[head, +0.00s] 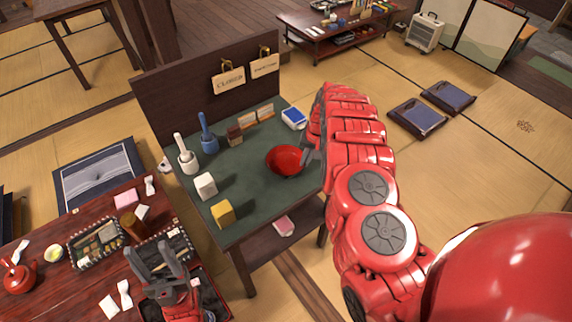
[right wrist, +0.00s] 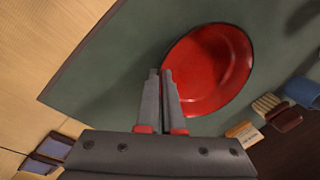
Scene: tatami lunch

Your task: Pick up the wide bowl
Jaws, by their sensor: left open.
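The wide bowl (head: 284,161) is red and round, upright at the right side of the green-topped table (head: 232,225). It also shows in the right wrist view (right wrist: 215,75). My right gripper (head: 310,150) is at the bowl's right rim. In the right wrist view my right gripper's fingers (right wrist: 161,72) are close together, one outside the wall and one inside, with the rim between them. I see no clear gap between bowl and table. My left gripper (head: 152,254) is open and empty above the low dark red table at lower left.
A dark panel with hanging signs (head: 228,80) closes the back. Bento trays (head: 95,241) lie at lower left.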

